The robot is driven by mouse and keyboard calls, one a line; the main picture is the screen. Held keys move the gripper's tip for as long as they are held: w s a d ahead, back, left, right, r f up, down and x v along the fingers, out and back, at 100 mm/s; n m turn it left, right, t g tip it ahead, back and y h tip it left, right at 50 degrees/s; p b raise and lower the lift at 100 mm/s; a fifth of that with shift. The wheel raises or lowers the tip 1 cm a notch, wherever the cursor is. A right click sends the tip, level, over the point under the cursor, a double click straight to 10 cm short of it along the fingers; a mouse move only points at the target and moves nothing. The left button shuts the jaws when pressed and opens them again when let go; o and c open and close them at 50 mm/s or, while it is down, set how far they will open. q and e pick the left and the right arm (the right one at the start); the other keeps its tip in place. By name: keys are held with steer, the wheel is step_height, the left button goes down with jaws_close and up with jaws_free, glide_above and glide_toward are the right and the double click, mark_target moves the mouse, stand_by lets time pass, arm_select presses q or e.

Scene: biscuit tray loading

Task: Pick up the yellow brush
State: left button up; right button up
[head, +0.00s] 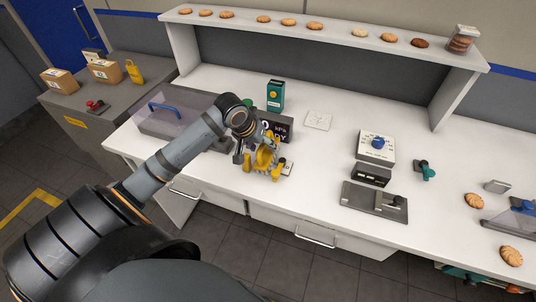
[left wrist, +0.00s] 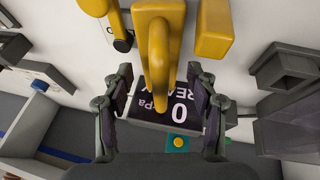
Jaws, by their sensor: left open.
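My left gripper (head: 252,158) is over the front of the white bench, at a yellow object (head: 263,159) with an arched handle. In the left wrist view the open fingers (left wrist: 158,108) are on either side of the lower end of the yellow handle (left wrist: 157,55). I see no clear contact. I cannot make out bristles, so I cannot tell whether this is the brush. Another small yellow object (head: 134,72) stands on the grey cabinet at the left; its kind is unclear. My right gripper is not in view.
A dark "kPa" display (head: 279,125) stands close behind the gripper. A clear-lidded case (head: 170,118) is left of it, and a green box (head: 276,95) behind. A grey fixture (head: 375,201) lies to the right. Biscuits line the raised shelf (head: 335,30). Bench around the white card (head: 318,120) is clear.

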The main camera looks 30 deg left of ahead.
mark_target(266, 152)
arm_select(q)
steer(key=x, duration=0.5)
steer(key=shift+f, duration=0.1)
steer(key=shift+s, duration=0.1)
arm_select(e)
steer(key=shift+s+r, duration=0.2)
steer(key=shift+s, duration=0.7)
arm_select(q)
steer(key=c, duration=1)
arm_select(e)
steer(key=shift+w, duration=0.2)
